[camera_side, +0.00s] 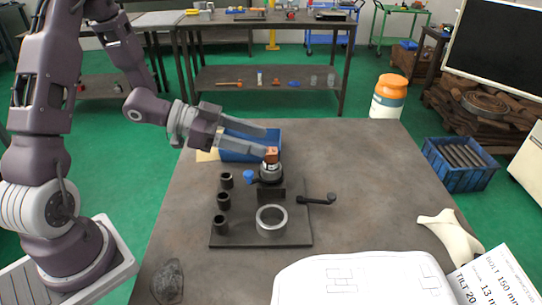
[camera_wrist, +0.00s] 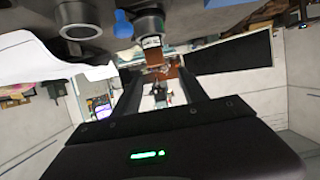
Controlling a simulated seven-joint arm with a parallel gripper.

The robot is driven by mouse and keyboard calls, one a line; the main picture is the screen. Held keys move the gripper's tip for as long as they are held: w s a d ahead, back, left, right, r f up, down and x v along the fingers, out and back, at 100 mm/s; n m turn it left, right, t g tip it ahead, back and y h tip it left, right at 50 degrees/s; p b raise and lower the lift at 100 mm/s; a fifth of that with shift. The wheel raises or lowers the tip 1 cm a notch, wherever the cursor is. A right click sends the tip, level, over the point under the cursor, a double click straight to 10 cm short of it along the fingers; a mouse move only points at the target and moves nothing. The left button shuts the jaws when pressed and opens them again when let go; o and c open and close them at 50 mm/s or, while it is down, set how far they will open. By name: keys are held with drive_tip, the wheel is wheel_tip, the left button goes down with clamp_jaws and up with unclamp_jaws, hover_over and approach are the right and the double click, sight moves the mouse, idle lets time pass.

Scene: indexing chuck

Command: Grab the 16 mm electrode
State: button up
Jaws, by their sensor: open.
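A copper-coloured electrode (camera_side: 271,155) stands in the top of the dark chuck (camera_side: 271,174) on the black fixture plate. It also shows in the wrist view as a small brown block (camera_wrist: 154,57) below the chuck's labelled collar. My gripper (camera_side: 266,141) is open, its two long fingers reaching right to the electrode's height. In the side view the near fingertip overlaps or adjoins the electrode; I cannot tell whether it touches. In the wrist view the electrode lies just beyond and between the fingertips (camera_wrist: 158,75). The size marking is too small to read.
A blue bin (camera_side: 236,153) stands behind. Papers (camera_side: 360,280) and a white cloth-like piece (camera_side: 450,236) lie at front right. The table's right middle is clear.

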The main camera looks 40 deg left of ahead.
drive_tip(key=shift+w+d+f, duration=0.1)
drive_tip(key=shift+d+f, duration=0.05)
drive_tip(key=shift+f, duration=0.45)
drive_tip(key=shift+w+d+f, duration=0.1)
drive_tip(key=shift+f, duration=0.5)
hover_over(283, 178)
wheel_tip(283, 178, down, 2)
drive_tip(key=shift+f, duration=0.15)
clamp_jaws()
